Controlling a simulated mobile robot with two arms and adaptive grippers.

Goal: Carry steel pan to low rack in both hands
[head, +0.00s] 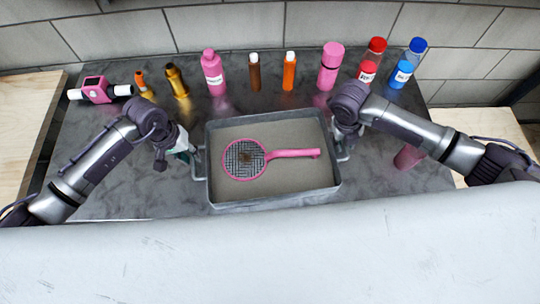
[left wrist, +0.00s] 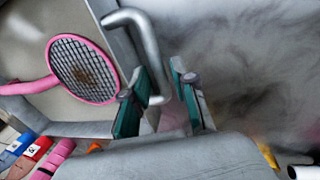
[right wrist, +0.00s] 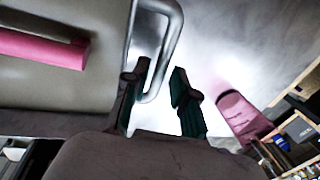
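The steel pan (head: 275,203) is a grey rectangular tray with a loop handle at each end, on the dark counter. A pink skimmer with a dark mesh head (head: 244,159) lies inside it. My left gripper (head: 187,155) is at the pan's left handle. In the left wrist view its fingers (left wrist: 158,98) stand apart on either side of the handle bar (left wrist: 150,45). My right gripper (head: 342,140) is at the right handle. In the right wrist view its fingers (right wrist: 158,95) are apart, with the handle (right wrist: 175,35) between them; contact cannot be told. The low rack is not identifiable.
Along the back of the counter (head: 110,195) stand several pink, orange, brown, red and blue bottles, among them a pink bottle (head: 213,75). A pink device (head: 97,90) is at far left. A pink object (head: 408,157) is partly behind my right arm. A pale surface (head: 270,265) fills the foreground.

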